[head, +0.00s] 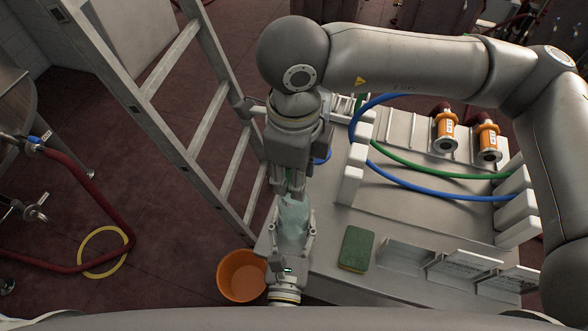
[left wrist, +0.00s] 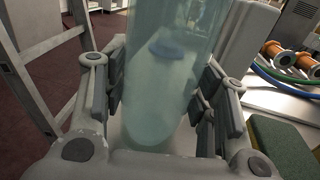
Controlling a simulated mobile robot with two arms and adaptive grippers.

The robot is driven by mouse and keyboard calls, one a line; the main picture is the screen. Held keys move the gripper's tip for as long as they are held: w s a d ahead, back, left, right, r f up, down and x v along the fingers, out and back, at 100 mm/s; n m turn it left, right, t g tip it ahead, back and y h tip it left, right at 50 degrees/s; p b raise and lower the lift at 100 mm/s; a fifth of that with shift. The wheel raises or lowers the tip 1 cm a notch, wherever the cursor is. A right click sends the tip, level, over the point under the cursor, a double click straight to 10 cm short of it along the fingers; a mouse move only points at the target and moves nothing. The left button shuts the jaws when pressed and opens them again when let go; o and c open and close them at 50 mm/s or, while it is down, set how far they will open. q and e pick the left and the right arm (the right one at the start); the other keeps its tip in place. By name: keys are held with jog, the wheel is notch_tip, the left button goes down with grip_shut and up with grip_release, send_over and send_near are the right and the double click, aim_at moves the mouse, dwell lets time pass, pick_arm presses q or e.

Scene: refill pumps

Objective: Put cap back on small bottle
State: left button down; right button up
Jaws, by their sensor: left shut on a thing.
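The small bottle (head: 294,212) is pale blue-green and translucent. It stands about upright between the fingers of my left gripper (head: 293,228), which is shut on it. In the left wrist view the bottle (left wrist: 160,105) fills the space between the finger pads, and a blue oval patch shows through its wall. Its top is out of that frame. My right gripper (head: 288,183) points down right above the bottle top. Its fingertips look close together, but whether they hold anything is hidden. I cannot make out the cap.
A green-yellow sponge (head: 356,249) lies on the steel bench (head: 330,245) right of the bottle. An orange bucket (head: 241,275) is on the floor at the left. A metal ladder (head: 185,120) stands close on the left. Blue (head: 430,190) and green hoses cross the bench, with orange pump fittings (head: 446,130) behind.

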jog(key=m, duration=0.7)
jog(key=o, duration=1.1)
jog(key=shift+r, duration=2.25)
jog(key=shift+o, duration=0.4)
